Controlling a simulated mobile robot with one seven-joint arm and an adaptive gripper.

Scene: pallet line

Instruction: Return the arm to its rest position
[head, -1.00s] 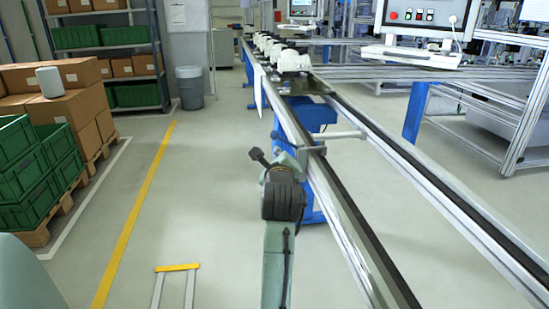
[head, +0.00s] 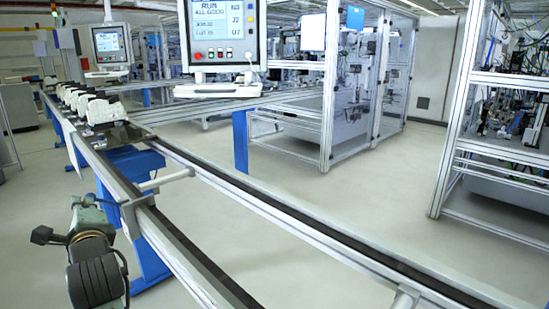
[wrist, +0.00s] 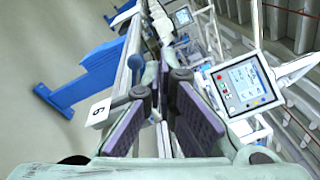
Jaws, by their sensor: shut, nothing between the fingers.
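My arm (head: 95,275) shows at the lower left of the head view, beside the near rail of the conveyor (head: 190,250). Its dark wrist joint hides much of the end of the arm, so the fingers are hard to make out there. In the wrist view my gripper (wrist: 167,84) has its two purple-padded fingers in the middle of the picture, shut and empty. The wrist view is tilted, with the conveyor line beyond the fingers.
White parts (head: 98,106) sit in a row on the far left conveyor. A control screen (head: 222,30) hangs above the line, with a smaller screen (head: 110,45) further back. Framed machine cells (head: 350,85) stand at the right. Open floor (head: 380,195) lies beyond the rails.

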